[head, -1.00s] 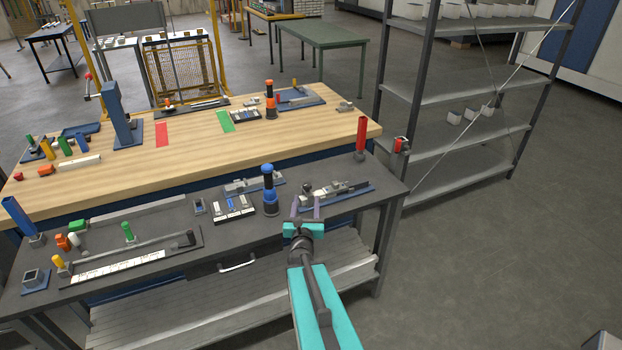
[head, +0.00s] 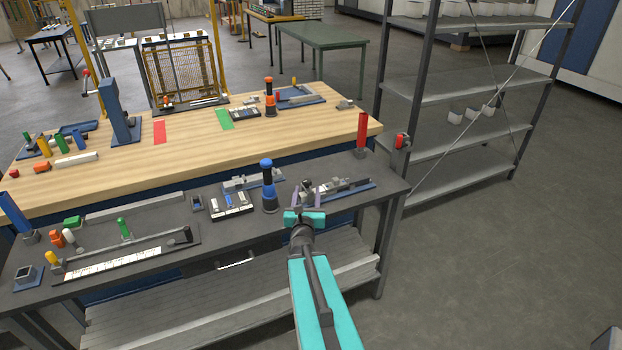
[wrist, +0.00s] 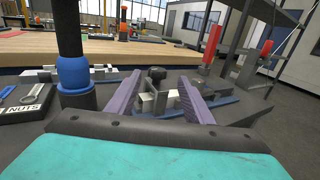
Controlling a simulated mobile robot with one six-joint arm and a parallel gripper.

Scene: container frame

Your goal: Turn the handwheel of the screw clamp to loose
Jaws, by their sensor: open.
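The screw clamp (head: 345,186) sits on a blue base plate at the right end of the dark table. In the wrist view the clamp (wrist: 154,100) shows light metal blocks and a small dark handwheel (wrist: 157,74) on top. My gripper (head: 306,194) is open and empty, pointing at the clamp from the front. Its two purple fingers show in the wrist view, with the handwheel between them in the picture. I cannot tell whether the wheel lies between the fingertips or just beyond them. In the head view the fingers partly hide the clamp's left end.
A black post with a blue collar (head: 268,188) stands close left of my gripper. A labelled tray (head: 232,204) lies farther left. A red cylinder (head: 362,132) stands at the table's back right corner. The wooden table (head: 190,150) is behind.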

